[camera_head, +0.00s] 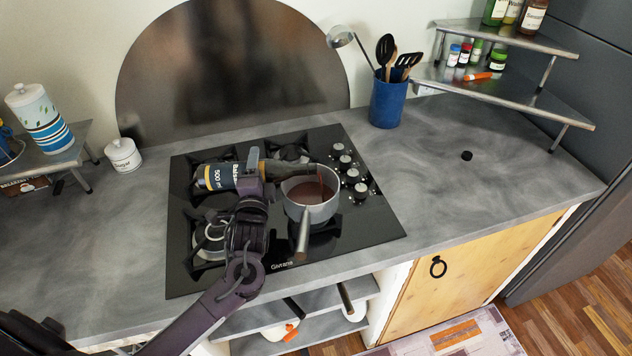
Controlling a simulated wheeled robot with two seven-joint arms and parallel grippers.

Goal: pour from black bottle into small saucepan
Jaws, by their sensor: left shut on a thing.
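The black bottle (222,177), with a label reading "500", lies almost level above the stove, its neck pointing right. My left gripper (256,172) is shut on it near the shoulder. The bottle's mouth is over the small saucepan (316,211), a grey pan on the right front part of the stove with its handle pointing toward me. A thin dark reddish stream falls from the mouth into the saucepan, and dark brown liquid shows inside. My right gripper is not in view.
The black gas stove (362,226) has knobs on its right side. A blue utensil pot (389,100) stands behind it, and a white lidded jar (123,155) stands at left. A two-tier metal shelf (500,85) holds small jars. The counter at right is clear except for a small black cap (466,156).

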